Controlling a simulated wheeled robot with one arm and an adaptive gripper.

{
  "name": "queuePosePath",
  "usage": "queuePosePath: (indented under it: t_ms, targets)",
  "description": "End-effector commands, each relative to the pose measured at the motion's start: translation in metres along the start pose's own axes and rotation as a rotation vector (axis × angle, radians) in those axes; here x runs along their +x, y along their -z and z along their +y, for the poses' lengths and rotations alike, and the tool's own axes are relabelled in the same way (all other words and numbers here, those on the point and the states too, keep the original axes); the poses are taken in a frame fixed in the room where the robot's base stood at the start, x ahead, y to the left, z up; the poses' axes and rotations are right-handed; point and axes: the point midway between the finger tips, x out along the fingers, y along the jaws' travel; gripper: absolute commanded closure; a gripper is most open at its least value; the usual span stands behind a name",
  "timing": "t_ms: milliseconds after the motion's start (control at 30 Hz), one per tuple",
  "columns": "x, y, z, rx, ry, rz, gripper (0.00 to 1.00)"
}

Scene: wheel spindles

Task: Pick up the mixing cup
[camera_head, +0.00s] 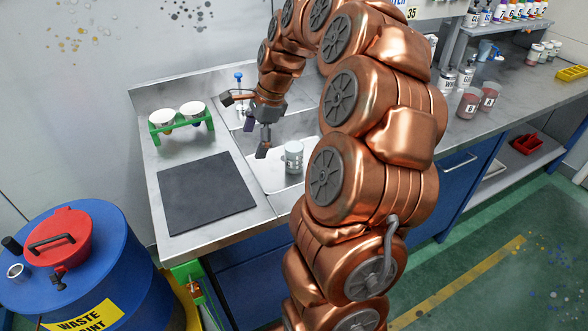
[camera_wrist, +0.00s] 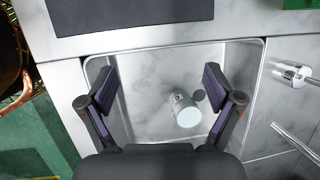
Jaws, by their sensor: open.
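A pale grey cup with a dark mark, which looks like the mixing cup (camera_head: 294,157), stands in the sink basin (camera_head: 265,178). My gripper (camera_head: 245,125) is open above the basin, to the left of the cup in the head view. In the wrist view the cup (camera_wrist: 186,112) lies between my two spread fingers (camera_wrist: 160,80), nearer the right one, and apart from both. Nothing is held. The gap in height between fingers and cup is hard to tell.
A dark mat (camera_head: 205,193) and a green holder with two white filters (camera_head: 181,123) are left of the basin. The tap (camera_wrist: 291,72) is at the right of the wrist view. Two reddish cups (camera_head: 478,101) stand far right. A blue waste drum (camera_head: 75,260) is at lower left.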

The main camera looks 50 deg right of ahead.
Motion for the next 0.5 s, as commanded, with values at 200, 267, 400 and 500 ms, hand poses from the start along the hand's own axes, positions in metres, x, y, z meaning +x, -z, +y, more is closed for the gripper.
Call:
queuePosePath:
  t_ms: [200,267,400,500]
  targets:
    - [0.027,0.106,-0.039,0.461,0.086,-0.02,0.1]
    - [0.028,0.127,-0.044,0.549,0.106,-0.023,0.1]
    - [0.032,0.159,-0.049,0.684,0.129,-0.03,0.1]
    - [0.035,0.167,-0.05,0.721,0.134,-0.031,0.1]
